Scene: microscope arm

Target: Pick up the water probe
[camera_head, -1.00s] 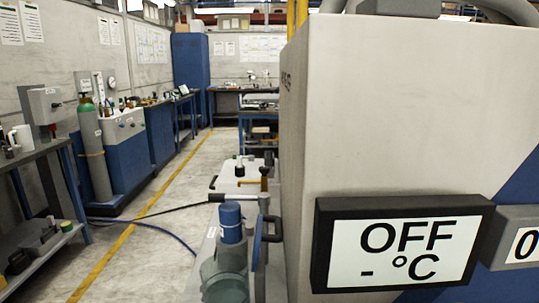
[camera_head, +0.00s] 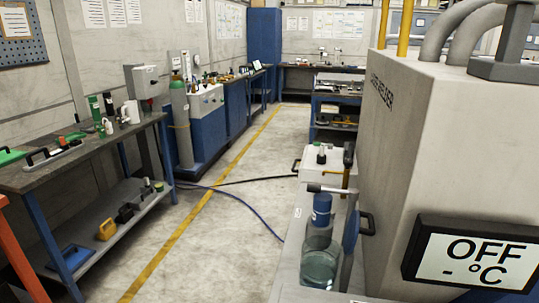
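A clear glass bottle with a blue cap (camera_head: 320,252) stands upright on a grey bench at the lower middle. It holds pale bluish liquid and is the only vessel of water-like liquid I can make out; no label names it as the water probe. A blue upright part with a dark handle (camera_head: 352,230) stands just right of it and overlaps its edge. A grey bar (camera_head: 327,188) passes by the cap. Neither of my grippers is in view.
A large grey machine with a display (camera_head: 478,258) reading "OFF - °C" fills the right side. A workbench (camera_head: 60,170) with several small items stands left, near a green-topped gas cylinder (camera_head: 181,130). The floor (camera_head: 215,225) between is open, with cables across it.

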